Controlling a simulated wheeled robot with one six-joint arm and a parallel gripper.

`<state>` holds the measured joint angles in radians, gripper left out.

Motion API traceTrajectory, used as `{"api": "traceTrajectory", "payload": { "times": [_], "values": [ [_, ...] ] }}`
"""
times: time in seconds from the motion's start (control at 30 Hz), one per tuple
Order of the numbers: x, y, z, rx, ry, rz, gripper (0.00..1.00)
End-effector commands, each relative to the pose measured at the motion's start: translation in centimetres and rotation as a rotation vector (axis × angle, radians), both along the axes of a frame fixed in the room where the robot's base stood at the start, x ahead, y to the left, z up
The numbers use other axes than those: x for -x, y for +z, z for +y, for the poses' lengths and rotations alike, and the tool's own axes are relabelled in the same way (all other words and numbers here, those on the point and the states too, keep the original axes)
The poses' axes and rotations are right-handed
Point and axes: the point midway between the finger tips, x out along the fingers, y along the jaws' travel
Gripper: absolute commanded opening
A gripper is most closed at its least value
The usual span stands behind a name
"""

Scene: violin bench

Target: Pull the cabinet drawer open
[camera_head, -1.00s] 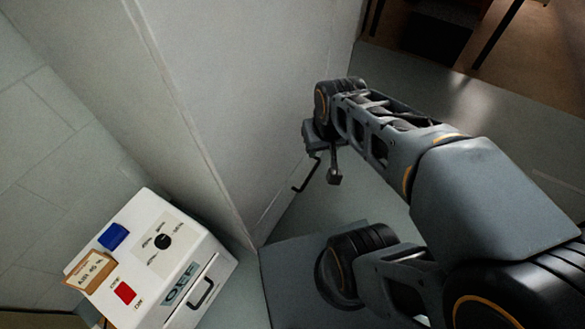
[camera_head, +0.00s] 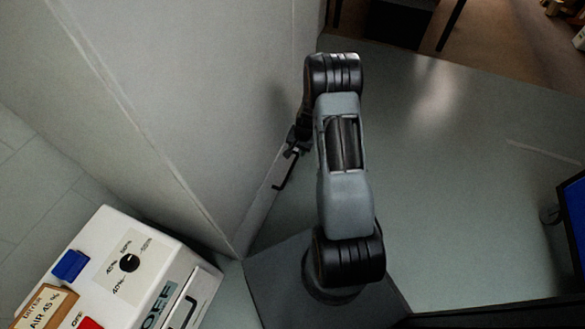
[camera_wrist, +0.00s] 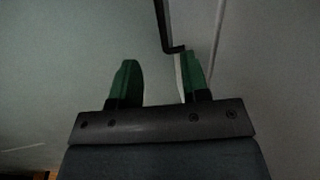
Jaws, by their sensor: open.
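The tall pale cabinet (camera_head: 190,90) fills the upper left of the head view. A dark bar handle (camera_head: 284,172) sits on its narrow lower face, on the drawer front (camera_head: 262,200), which looks shut. My gripper (camera_head: 292,150) is small and partly hidden behind my arm, close to the upper end of the handle. In the wrist view my gripper (camera_wrist: 159,60) is open with two green fingers and nothing between them. The handle (camera_wrist: 163,25) shows there above the fingers, its bent end close to the right fingertip. I cannot tell whether they touch.
A white box (camera_head: 150,235) with a knob, a blue button and a handle stands at the lower left, below the cabinet. The floor (camera_head: 450,190) to the right is open. A dark screen-like thing with blue (camera_head: 575,215) stands at the right edge.

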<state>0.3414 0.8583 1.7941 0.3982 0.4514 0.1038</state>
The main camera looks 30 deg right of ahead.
Motion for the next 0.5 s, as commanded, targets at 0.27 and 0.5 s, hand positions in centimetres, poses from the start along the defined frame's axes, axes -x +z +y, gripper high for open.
{"api": "traceTrajectory", "payload": {
  "times": [0.27,0.5],
  "values": [
    [-0.9,-4.3,-0.3,0.005,-0.037,-0.014,0.42],
    [-1.6,-8.9,0.3,0.005,-0.035,-0.014,0.42]
  ]
}}
